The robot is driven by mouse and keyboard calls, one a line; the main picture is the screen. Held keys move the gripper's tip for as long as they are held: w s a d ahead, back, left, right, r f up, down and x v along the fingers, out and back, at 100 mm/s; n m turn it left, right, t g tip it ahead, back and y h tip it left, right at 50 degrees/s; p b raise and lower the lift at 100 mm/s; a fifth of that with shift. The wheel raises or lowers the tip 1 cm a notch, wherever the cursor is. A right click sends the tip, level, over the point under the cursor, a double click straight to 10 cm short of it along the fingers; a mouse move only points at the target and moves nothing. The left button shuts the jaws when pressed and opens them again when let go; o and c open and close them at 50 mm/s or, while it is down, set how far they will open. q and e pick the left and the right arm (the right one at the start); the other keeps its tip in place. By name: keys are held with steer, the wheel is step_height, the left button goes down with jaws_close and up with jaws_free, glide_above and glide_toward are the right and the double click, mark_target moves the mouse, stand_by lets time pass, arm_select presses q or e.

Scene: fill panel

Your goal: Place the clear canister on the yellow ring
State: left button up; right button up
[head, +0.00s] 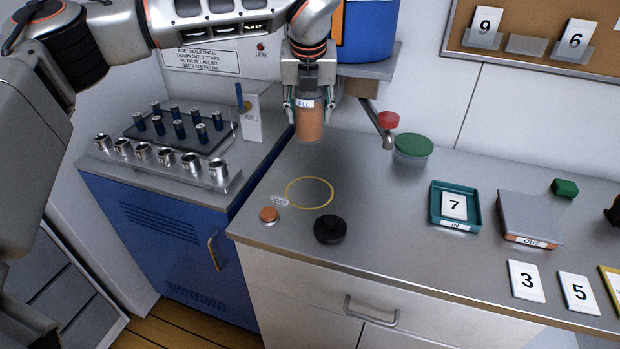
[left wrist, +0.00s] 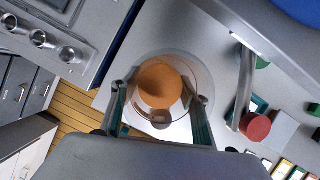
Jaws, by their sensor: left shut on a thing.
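My left gripper (head: 309,98) is shut on the clear canister (head: 309,122), which holds orange-brown contents and has a label near its top. The yellow ring is a thin empty outline on the grey counter. In the left wrist view I look down into the round canister (left wrist: 160,86) between the two fingers. The yellow ring cannot be made out there. My right gripper is not in view.
An orange button (head: 268,215) and a black knob (head: 330,229) stand near the ring's front. A tap with a red knob (head: 388,120) and a green-lidded jar (head: 412,148) are to the right. Metal cups (head: 192,165) line the blue cabinet's top at left.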

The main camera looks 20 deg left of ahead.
arm_select(q)
step_height(320, 180, down, 17)
steer(key=shift+f+p, duration=0.1)
steer(key=shift+p, duration=0.25)
steer(key=o, duration=1.3)
steer(key=shift+r, duration=0.25)
steer(key=b+v, duration=0.1)
steer(key=v, duration=1)
steer(key=shift+s+d+r, duration=0.1)
steer(key=shift+s+r, duration=0.05)
steer(key=shift+r, duration=0.2)
